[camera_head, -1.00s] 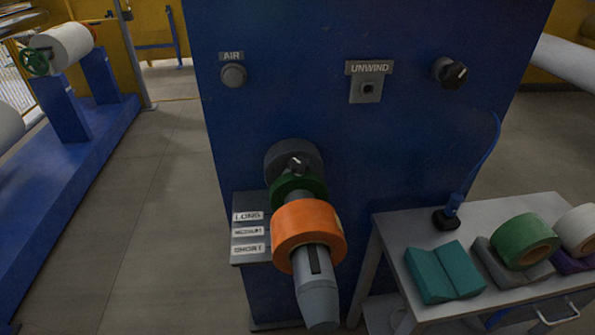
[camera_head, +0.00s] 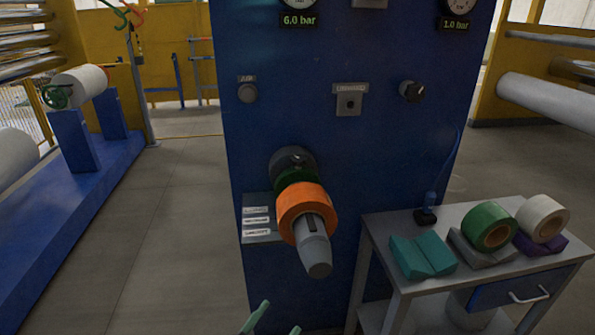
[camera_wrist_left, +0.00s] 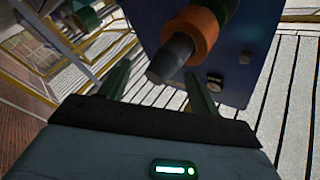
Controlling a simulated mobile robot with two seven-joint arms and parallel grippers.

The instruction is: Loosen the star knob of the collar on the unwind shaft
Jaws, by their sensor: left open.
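The unwind shaft (camera_head: 314,255) sticks out of the blue machine panel, its grey tapered nose toward me. An orange roll (camera_head: 306,201) sits around it. Behind the roll is a green collar (camera_head: 291,177), partly hidden, against a dark round flange (camera_head: 285,160). The star knob is too small and dark to make out clearly now. My left gripper (camera_head: 276,323) is at the bottom edge, below and in front of the shaft nose, open and empty. In the left wrist view its fingers (camera_wrist_left: 159,86) are apart, with the shaft nose (camera_wrist_left: 171,60) and orange roll (camera_wrist_left: 204,30) beyond them. My right gripper is not in view.
A grey table (camera_head: 378,222) at right holds a teal cradle (camera_head: 422,256), a green roll (camera_head: 489,227) and a white roll (camera_head: 542,217).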

